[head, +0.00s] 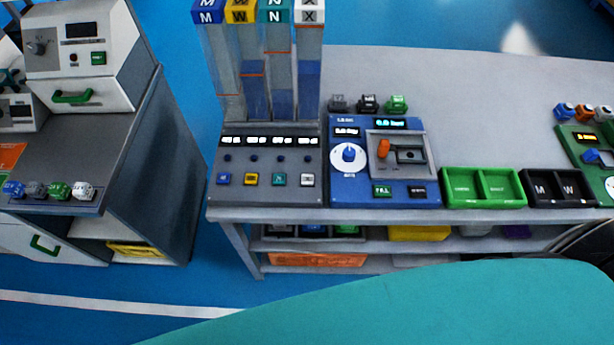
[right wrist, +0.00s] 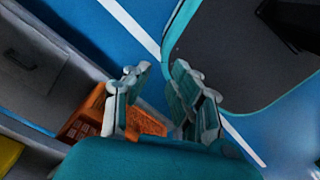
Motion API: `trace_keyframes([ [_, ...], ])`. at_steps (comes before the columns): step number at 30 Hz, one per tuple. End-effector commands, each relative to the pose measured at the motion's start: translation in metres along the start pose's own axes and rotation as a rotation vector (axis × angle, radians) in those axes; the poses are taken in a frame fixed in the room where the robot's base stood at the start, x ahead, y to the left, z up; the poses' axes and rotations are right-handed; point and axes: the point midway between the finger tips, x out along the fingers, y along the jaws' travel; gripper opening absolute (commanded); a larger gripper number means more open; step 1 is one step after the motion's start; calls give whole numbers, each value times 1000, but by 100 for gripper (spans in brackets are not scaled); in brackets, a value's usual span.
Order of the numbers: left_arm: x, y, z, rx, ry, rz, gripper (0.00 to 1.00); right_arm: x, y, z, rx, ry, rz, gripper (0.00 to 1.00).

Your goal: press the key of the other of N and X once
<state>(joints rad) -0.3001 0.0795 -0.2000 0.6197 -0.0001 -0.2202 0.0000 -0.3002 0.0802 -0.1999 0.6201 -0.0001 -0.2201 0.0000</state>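The grey dispenser console (head: 268,160) stands at the left end of the long table in the head view. On its front are a blue key (head: 224,179), a yellow key (head: 251,179), a teal key N (head: 279,180) and a white key X (head: 307,180). Above it rise clear columns topped with blocks M (head: 208,12), W (head: 242,12), N (head: 275,12) and X (head: 309,12). No gripper is near the keys. My right gripper (right wrist: 160,88) is open and empty in the right wrist view. My left gripper is not in view.
A blue machine (head: 348,190) with a dial stands right of the console. Green (head: 483,204) and black (head: 559,203) trays sit farther right. An orange bin (head: 315,260) lies on the lower shelf; the right wrist view shows it (right wrist: 90,112) behind my gripper. Blue floor separates another bench (head: 95,150).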

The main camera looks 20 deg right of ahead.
Motion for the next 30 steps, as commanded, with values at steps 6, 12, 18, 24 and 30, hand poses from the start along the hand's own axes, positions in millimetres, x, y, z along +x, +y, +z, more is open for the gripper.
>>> trace_keyframes([
  [6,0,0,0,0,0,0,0,0,-1,0,0,0,-1,0],
  [12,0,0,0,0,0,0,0,0,-1,0,0,0,-1,0],
  [18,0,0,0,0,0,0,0,0,-1,0,0,0,-1,0],
  [24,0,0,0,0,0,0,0,0,-1,0,0,0,-1,0],
  [30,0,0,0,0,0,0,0,0,-1,0,0,0,-1,0],
])
